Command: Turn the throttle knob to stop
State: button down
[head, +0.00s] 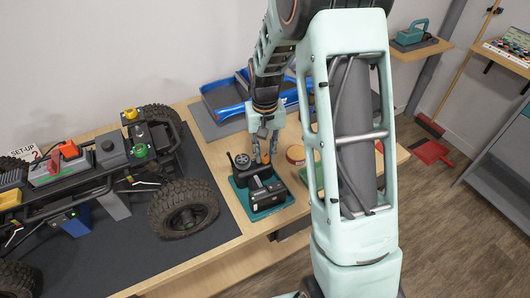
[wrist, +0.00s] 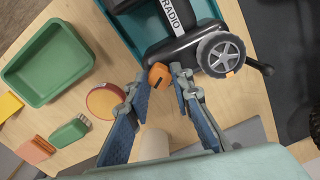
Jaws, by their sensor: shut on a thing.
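The black radio (head: 256,182) stands on a teal tray (head: 264,214) near the bench's front edge. In the wrist view, the radio body (wrist: 180,46) is at the top, with its "RADIO" label and a grey spoked wheel (wrist: 221,53). The orange throttle knob (wrist: 160,77) sits at the radio's near edge. My gripper (head: 264,154) reaches down over the radio. In the wrist view, my gripper (wrist: 160,76) has its fingertips on either side of the knob and is shut on it. The fingers hide parts of the knob, and its pointer mark is not readable.
The crawler (head: 110,160) with big black tyres stands left on a dark mat. A pale cylinder (wrist: 151,147) shows between the fingers.

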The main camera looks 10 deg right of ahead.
aim_at(265, 156)
jog(key=n, duration=0.6)
jog(key=shift+n+p, duration=0.4)
jog(key=shift+n, duration=2.3)
jog(key=c, duration=1.7)
grip_release()
notch_tip(265, 156, up, 12)
